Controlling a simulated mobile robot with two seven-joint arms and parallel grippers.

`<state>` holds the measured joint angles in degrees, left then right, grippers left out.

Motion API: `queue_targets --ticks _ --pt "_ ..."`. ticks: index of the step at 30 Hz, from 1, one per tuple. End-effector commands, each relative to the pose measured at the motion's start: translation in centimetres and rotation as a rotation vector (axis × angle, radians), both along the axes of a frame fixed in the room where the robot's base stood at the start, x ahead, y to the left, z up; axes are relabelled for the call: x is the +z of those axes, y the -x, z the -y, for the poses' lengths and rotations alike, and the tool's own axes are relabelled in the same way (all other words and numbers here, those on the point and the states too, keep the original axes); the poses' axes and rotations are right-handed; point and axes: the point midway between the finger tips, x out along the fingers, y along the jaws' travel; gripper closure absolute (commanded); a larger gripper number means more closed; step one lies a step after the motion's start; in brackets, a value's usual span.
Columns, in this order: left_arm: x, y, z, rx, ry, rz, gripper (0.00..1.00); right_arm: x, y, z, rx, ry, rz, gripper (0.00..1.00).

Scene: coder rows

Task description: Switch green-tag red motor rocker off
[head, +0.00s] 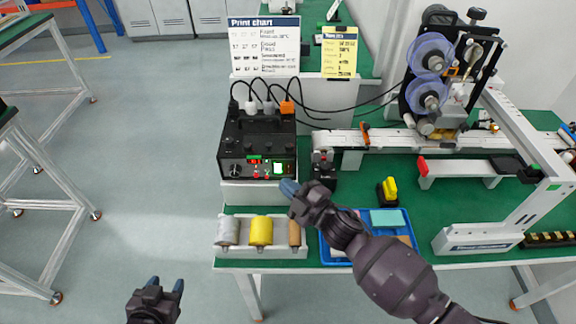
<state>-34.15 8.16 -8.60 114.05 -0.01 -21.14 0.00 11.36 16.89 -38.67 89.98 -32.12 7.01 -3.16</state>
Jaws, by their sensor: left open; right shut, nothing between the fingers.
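The black control box (257,138) stands on a white block at the left end of the green table. Its front has a round knob at the left, small red and green parts (260,167) in the middle and a lit green panel (279,168) at the right. The rockers and their tags are too small to tell apart or to read their position. My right gripper (288,187) is shut and empty, just in front of and below the box's right front corner. My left gripper (166,284) is open and empty, low over the floor left of the table.
A white holder with three rollers (261,231) sits in front of the box. A blue tray (388,217) lies partly behind my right arm. Dark cables rise behind the box. A conveyor with a reel machine (430,80) fills the right.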

Motion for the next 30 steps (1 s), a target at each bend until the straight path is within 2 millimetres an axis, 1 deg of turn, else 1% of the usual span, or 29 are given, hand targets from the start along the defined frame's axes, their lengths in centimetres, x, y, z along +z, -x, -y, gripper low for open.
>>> queue_targets --ticks 6,12,19,30 --pt "0.5 0.0 0.0 0.0 0.0 0.001 0.49 -0.2 1.8 0.0 0.001 0.0 0.0 1.0" --pt "0.7 0.1 0.0 0.001 0.0 -0.001 0.49 -0.4 3.1 0.0 0.0 0.0 0.0 1.0" --pt "0.5 0.5 -0.1 0.004 0.0 -0.009 0.49 -0.5 3.4 0.0 0.0 0.0 0.002 1.0" --pt "0.5 0.4 -0.1 0.003 0.0 -0.007 0.49 -0.5 3.4 0.0 -0.001 -0.001 -0.002 1.0"
